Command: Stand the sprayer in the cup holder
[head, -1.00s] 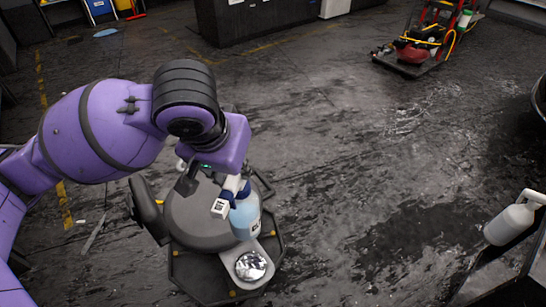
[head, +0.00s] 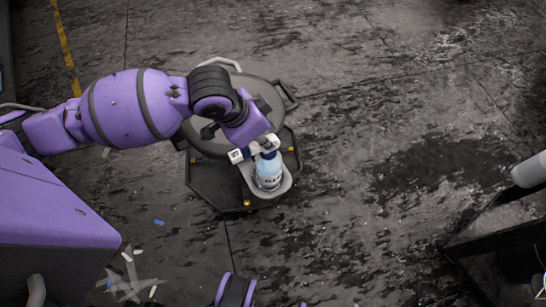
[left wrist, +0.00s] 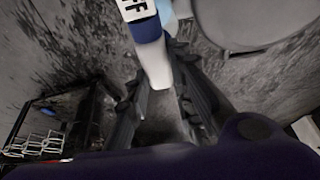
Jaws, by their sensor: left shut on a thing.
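The sprayer (head: 268,172) is a pale blue bottle with a dark label and a white and blue spray head. It looks upright over the cup holder (head: 288,185), a grey tab at the front edge of the round seat. The bottle hides the holder's opening, and I cannot tell whether its base is inside or just above. My left gripper (head: 257,146) is shut on the sprayer near its head. In the left wrist view the white nozzle (left wrist: 157,72) lies between the dark fingers (left wrist: 170,95). My right gripper is out of view.
The round dark seat (head: 212,138) stands on a dark octagonal base (head: 222,192) with a handle behind. A dark cart (head: 500,220) with a pale bottle (head: 530,170) is at the right. The stained floor between is clear, with small scraps at the lower left.

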